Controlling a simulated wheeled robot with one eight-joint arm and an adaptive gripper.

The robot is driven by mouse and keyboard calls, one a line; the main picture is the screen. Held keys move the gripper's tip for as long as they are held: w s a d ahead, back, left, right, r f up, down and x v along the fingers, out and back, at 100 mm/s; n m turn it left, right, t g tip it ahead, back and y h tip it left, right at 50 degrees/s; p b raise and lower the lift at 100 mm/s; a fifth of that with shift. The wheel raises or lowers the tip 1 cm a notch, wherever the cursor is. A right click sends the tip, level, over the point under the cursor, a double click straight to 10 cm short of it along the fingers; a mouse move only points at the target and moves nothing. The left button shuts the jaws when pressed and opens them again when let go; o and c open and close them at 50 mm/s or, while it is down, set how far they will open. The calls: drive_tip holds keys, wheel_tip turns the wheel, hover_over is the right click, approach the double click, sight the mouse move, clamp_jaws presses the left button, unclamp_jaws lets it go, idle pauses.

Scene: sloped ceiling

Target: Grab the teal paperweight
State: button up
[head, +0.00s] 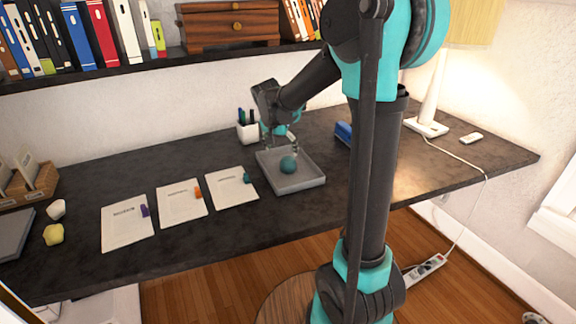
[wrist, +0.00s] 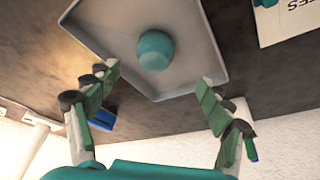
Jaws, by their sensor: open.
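The teal paperweight (head: 288,164) is a rounded ball-like piece lying in a shallow grey tray (head: 301,185) on the dark desk. In the wrist view the paperweight (wrist: 155,50) sits ahead of my gripper, a little left of the middle, inside the tray (wrist: 205,62). My gripper (head: 281,146) is above the back part of the tray. In the wrist view my gripper (wrist: 160,82) has its two fingers wide apart, with nothing between the tips. The paperweight is beyond the fingertips and I see no contact.
Papers (head: 231,187) with coloured clips lie left of the tray. A white pen cup (head: 248,132) stands behind it. A blue object (head: 343,132) is to the right, partly behind my arm. A lamp (head: 432,105) stands farther right. A shelf (head: 150,63) overhangs the back left.

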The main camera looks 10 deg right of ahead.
sight(287, 160)
drive_tip(key=x, duration=0.3)
drive_tip(key=shift+w+d+f, duration=0.1)
drive_tip(key=shift+f, duration=0.25)
drive_tip(key=shift+s+d+x, duration=0.1)
drive_tip(key=shift+d+x, duration=0.05)
drive_tip(key=shift+x, duration=1.15)
drive_tip(key=shift+s+d+x, duration=0.1)
drive_tip(key=shift+d+x, duration=0.05)
drive_tip(key=shift+x, duration=1.2)
drive_tip(key=c, duration=1.6)
drive_tip(key=shift+r, duration=0.1)
